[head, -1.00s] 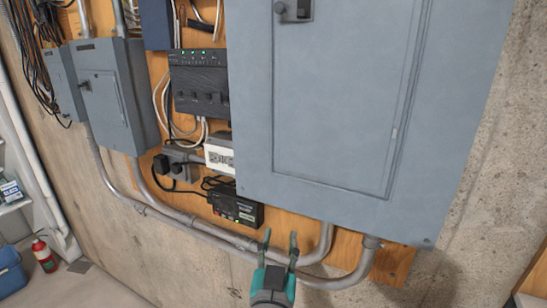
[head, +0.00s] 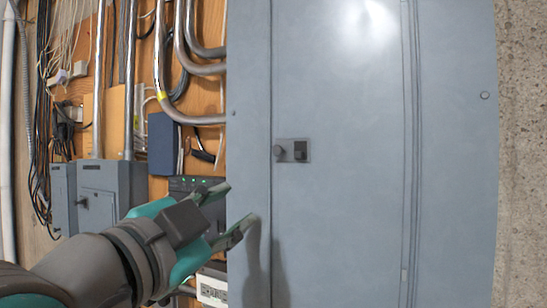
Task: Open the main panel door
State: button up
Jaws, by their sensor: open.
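The main panel door (head: 345,210) is a large grey-blue metal door in the main panel, and it looks shut. Its latch (head: 292,150) is a small plate with a round dark knob and a dark square piece, near the door's left edge. My gripper (head: 236,211) is teal and grey, open and empty. It is below and left of the latch, in front of the panel's left edge, apart from the latch. The door's lower end is out of view.
Two smaller grey boxes (head: 97,197) hang at the left. A black device with green lights (head: 192,185) and a white unit (head: 212,288) are partly behind my gripper. Metal conduits (head: 165,75) and cables run above. Bare concrete wall (head: 522,150) lies to the right.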

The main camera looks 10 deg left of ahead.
aim_at(276, 151)
jog(key=s+d+r+m+g, duration=0.1)
jog(key=s+d+r+m, duration=0.15)
jog(key=s+r, duration=0.4)
jog(key=shift+m, duration=0.45)
jog(key=x, duration=0.8)
jog(key=a+x, duration=0.1)
jog(key=x, duration=0.3)
jog(key=shift+w+r, duration=0.3)
jog(key=shift+w, duration=0.05)
grip_shut()
